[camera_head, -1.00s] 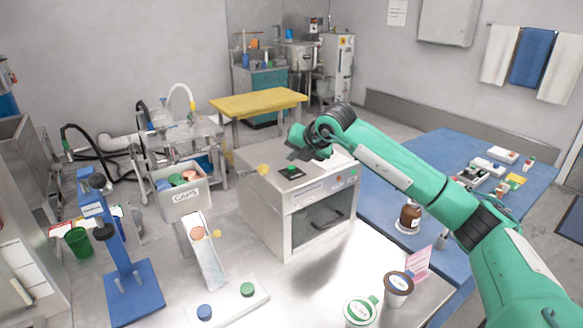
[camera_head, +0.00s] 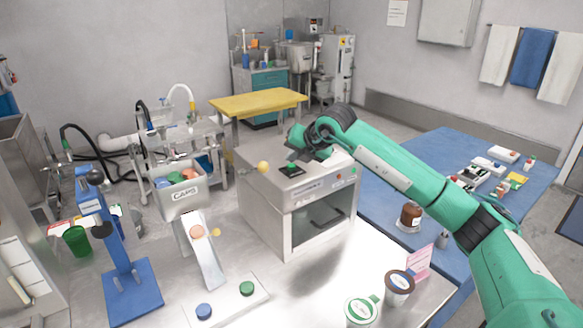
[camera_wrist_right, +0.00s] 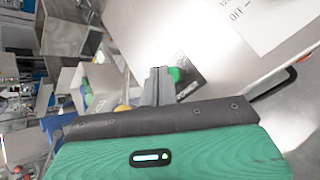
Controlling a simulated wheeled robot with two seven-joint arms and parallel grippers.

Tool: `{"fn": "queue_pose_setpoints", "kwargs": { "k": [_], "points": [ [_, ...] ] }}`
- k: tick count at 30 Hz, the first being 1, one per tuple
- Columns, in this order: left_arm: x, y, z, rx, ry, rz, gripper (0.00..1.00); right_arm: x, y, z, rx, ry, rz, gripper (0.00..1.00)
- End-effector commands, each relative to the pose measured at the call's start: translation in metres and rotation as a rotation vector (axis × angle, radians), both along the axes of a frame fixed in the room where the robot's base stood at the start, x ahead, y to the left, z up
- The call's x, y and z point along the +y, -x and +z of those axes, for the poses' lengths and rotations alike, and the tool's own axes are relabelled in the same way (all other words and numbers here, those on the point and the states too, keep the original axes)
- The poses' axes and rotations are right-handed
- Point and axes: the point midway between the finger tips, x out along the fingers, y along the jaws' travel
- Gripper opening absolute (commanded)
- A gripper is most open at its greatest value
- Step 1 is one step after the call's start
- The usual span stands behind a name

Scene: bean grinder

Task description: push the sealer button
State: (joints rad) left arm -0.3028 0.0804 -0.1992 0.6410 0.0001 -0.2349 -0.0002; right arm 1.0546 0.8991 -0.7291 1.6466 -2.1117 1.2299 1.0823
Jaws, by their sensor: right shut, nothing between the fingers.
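The sealer is a grey metal box (camera_head: 266,205) with a front opening, standing on the bench. On its top is a black plate with a green button (camera_head: 291,168). The button (camera_wrist_right: 177,75) also shows in the right wrist view, just beyond and right of the fingertips. My right gripper (camera_head: 298,157) reaches in from the right over the sealer top. Its fingers (camera_wrist_right: 158,72) are shut and empty, close beside the button. I cannot tell whether they touch the plate or the button. My left gripper is not in view.
A yellow ball-shaped knob (camera_head: 263,167) stands at the sealer's left edge. A bin marked CAPS (camera_head: 184,195), a blue stand (camera_head: 134,287) and a white chute (camera_head: 207,260) are to the left. Cups (camera_head: 399,288) stand at the front right. A blue table (camera_head: 385,205) lies right.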

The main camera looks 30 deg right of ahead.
Motion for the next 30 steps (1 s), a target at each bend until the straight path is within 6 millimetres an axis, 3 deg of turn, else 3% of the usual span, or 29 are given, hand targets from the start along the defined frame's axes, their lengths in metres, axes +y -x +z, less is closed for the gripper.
{"fn": "queue_pose_setpoints", "kwargs": {
  "k": [30],
  "points": [
    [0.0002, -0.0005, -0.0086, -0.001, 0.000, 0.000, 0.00, 0.0001, 0.0000, -0.0088, 0.000, 0.000, 0.000, 0.00]
  ]
}}
